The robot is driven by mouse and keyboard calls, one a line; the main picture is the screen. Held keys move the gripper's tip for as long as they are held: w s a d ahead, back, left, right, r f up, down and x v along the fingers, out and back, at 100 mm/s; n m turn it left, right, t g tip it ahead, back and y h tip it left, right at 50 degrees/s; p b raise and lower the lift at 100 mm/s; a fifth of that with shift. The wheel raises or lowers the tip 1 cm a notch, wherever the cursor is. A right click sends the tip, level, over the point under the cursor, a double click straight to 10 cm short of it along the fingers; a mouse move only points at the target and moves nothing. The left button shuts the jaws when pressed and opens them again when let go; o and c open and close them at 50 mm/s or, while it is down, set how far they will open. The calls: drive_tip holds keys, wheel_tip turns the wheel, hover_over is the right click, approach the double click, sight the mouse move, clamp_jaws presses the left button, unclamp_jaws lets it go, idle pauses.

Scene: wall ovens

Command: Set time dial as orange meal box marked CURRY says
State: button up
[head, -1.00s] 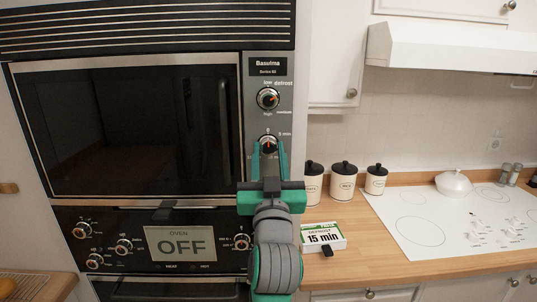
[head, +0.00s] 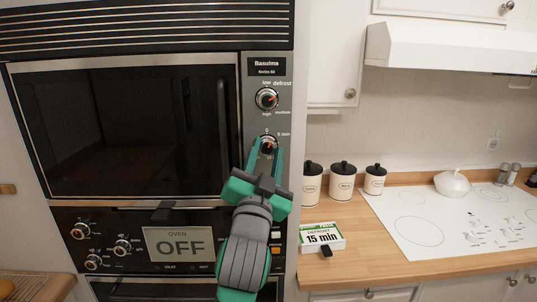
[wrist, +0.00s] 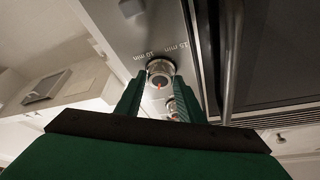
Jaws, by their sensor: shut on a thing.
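The time dial (head: 269,143) is the lower knob on the panel right of the upper oven door, with "0" and "5 min" readable by it. My gripper (head: 266,152) is shut on this dial, one green finger on each side, and is tilted. In the wrist view the dial (wrist: 160,68) sits between the fingertips (wrist: 159,80), with "10 min" and "15 min" printed beside it and a red mark on its face. Its exact setting is unclear. A white and green box (head: 322,237) on the counter reads "DEFROST 15 min". I see no orange box marked CURRY.
Above the time dial is the power dial (head: 267,98), marked low, defrost, medium and high. A lower oven panel with an "OVEN OFF" display (head: 179,245) is left of my arm. Canisters (head: 342,181) and a cooktop (head: 440,222) are at right.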

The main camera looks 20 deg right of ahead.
drive_tip(key=m+g, duration=0.1)
drive_tip(key=m, duration=0.1)
drive_tip(key=m+g+h, duration=0.1)
drive_tip(key=m, duration=0.2)
drive_tip(key=m+g, duration=0.1)
drive_tip(key=m, duration=0.2)
drive_tip(key=shift+w+a+r+h, duration=0.1)
drive_tip(key=shift+a+h, duration=0.15)
drive_tip(key=shift+h, duration=0.05)
drive_tip(key=shift+d+m+g, duration=0.1)
drive_tip(key=shift+m+g, duration=0.8)
drive_tip(key=shift+m, duration=1.2)
drive_tip(key=shift+r, duration=0.1)
